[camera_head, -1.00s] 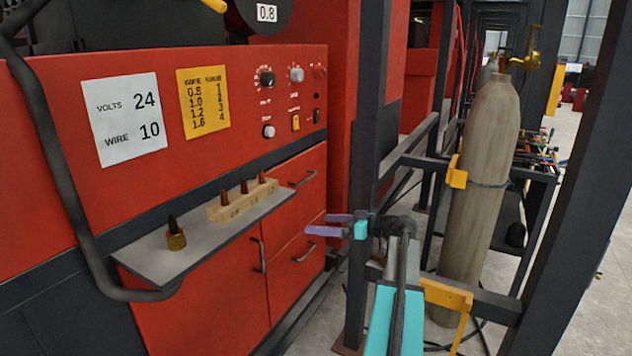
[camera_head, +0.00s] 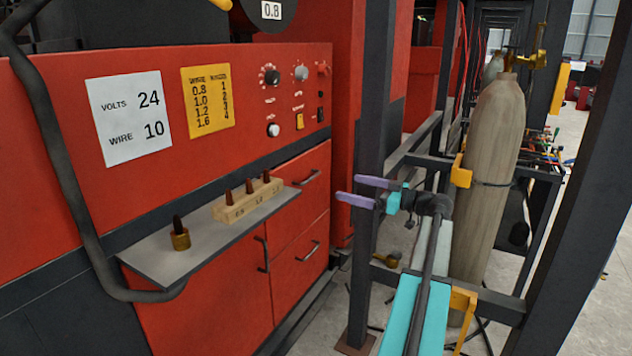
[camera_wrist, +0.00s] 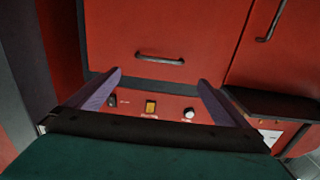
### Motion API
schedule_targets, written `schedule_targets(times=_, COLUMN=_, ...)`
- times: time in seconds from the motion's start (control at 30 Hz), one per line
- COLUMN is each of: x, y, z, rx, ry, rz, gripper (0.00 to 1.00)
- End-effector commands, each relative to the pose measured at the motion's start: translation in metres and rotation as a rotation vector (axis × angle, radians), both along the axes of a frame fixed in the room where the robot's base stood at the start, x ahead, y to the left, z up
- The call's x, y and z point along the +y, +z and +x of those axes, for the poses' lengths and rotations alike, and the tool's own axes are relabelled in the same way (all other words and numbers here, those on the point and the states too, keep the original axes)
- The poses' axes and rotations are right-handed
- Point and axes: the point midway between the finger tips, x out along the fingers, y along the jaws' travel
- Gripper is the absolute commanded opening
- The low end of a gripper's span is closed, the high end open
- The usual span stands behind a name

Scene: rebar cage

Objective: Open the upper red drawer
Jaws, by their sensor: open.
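The upper red drawer (camera_head: 300,190) is shut in the red cabinet, below the control panel. Its dark bar handle (camera_head: 307,178) is at the drawer's upper part. My gripper (camera_head: 348,188) has two purple fingers, open and empty, to the right of the handle and apart from it. In the wrist view, which looks upside down, the upper drawer (camera_wrist: 200,35) fills the top middle. Its handle (camera_wrist: 160,60) lies across the gap between the spread fingertips (camera_wrist: 160,77), slightly beyond them in the picture.
A lower drawer (camera_head: 298,270) and a door handle (camera_head: 263,254) are below and left. A grey shelf (camera_head: 205,240) with a wooden block of tips (camera_head: 248,202) juts out left. A dark post (camera_head: 367,120) stands behind my gripper; a gas cylinder (camera_head: 490,170) is right.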

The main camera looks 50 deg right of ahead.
Motion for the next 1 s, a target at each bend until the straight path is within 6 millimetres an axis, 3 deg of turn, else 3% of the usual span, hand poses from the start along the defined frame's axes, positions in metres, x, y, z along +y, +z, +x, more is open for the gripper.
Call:
schedule_targets(times=0.8, x=0.026, y=0.001, z=0.105, rx=0.001, ry=0.0, rz=0.0, gripper=1.0)
schedule_targets(times=1.0, x=0.029, y=0.0, z=0.121, rx=0.001, ry=-0.001, rz=0.0, gripper=1.0)
